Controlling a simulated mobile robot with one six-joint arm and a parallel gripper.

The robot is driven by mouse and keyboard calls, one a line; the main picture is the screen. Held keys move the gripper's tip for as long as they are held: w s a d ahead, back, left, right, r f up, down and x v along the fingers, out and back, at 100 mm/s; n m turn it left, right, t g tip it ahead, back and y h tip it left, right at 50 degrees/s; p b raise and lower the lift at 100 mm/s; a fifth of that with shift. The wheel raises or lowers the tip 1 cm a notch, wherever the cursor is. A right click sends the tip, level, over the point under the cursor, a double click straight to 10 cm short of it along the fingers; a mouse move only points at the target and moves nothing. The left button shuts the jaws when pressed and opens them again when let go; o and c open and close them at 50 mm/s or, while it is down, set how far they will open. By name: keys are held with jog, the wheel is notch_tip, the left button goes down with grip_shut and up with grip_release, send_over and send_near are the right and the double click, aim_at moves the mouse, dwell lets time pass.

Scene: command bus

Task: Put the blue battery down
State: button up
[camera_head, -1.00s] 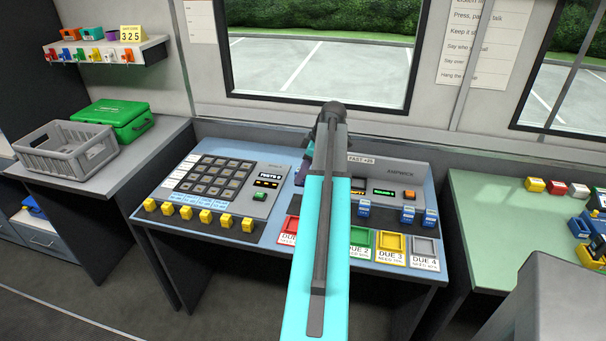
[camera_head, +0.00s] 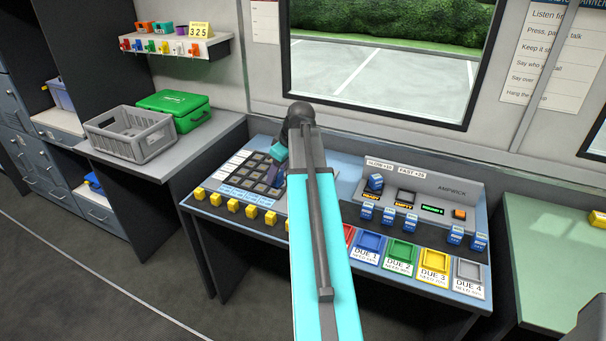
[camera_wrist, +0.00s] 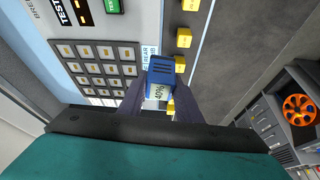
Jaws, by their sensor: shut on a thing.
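My gripper (camera_wrist: 162,98) is shut on a blue battery (camera_wrist: 161,75) whose pale label reads 40%. In the wrist view the battery sits between the two dark fingers, above or near the left panel with its keypad and yellow blocks; I cannot tell its height. In the head view my gripper (camera_head: 276,170) is mostly behind my arm, over the keypad side, and the held battery is not clear. Another blue battery (camera_head: 375,183) stands in the charger (camera_head: 455,195) marked AMPBRICK. Several small blue batteries (camera_head: 456,235) stand in front of it.
Red, blue, green (camera_head: 402,252), yellow (camera_head: 435,261) and grey (camera_head: 469,271) trays line the desk's front edge. Yellow blocks (camera_head: 233,205) line the left panel's front. A grey crate (camera_head: 130,135) and green case (camera_head: 175,108) sit on the left counter. The green table (camera_head: 545,250) is at right.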

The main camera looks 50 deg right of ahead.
jog(key=w+a+r, duration=0.2)
jog(key=w+a, duration=0.1)
jog(key=a, duration=1.1)
jog(key=w+a+r+m, duration=0.1)
jog(key=w+a, duration=0.3)
jog(key=a, duration=1)
jog(key=w+a+r+m+h, duration=0.1)
jog(key=w+a+r, duration=0.3)
jog(key=a, duration=1)
jog(key=shift+w, duration=0.15)
jog(key=shift+r, duration=0.1)
